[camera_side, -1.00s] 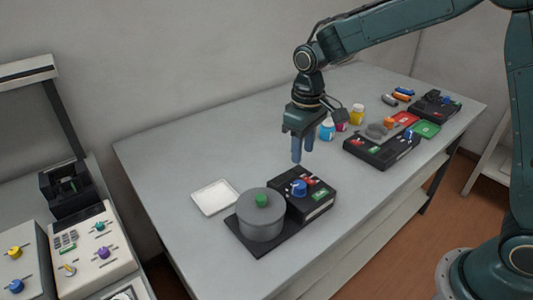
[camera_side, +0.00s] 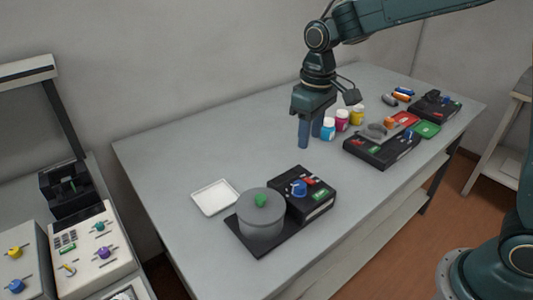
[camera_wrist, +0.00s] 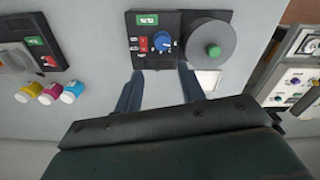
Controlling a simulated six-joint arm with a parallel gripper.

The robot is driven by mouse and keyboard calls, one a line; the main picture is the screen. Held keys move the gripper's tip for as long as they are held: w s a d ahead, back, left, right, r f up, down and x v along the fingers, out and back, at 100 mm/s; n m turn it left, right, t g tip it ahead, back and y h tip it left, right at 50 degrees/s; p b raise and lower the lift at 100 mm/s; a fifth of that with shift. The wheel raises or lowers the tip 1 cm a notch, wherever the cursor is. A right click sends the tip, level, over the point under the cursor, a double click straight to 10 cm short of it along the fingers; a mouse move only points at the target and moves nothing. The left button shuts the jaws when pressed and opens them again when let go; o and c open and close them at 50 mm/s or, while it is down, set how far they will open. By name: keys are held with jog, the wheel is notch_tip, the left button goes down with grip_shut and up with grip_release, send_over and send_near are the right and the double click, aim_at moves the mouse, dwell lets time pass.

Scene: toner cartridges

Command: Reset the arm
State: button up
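My gripper (camera_side: 310,131) hangs above the grey table (camera_side: 180,150), behind the black machine with the grey lidded pot and left of the small bottles. In the wrist view my gripper (camera_wrist: 160,80) shows two blue fingers set well apart, with nothing between them. It is open and empty. It touches none of the objects that I can see.
The black machine (camera_side: 318,203) carries a grey pot (camera_side: 262,217) with a green knob. A white tray (camera_side: 215,197) lies beside it. Cyan (camera_side: 328,129), magenta (camera_side: 342,120) and yellow (camera_side: 357,115) bottles stand near my gripper. A second black machine (camera_side: 380,153) is at right. The left table area is clear.

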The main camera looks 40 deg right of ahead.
jog(key=s+d+r+m+t, duration=0.15)
jog(key=s+d+r, duration=0.25)
jog(key=s+r, duration=0.55)
jog(key=s+d+f+m+t, duration=0.1)
jog(key=s+d+f+t, duration=0.1)
jog(key=s, duration=1.2)
jog(key=shift+d+t, duration=0.15)
jog(key=shift+t, duration=0.7)
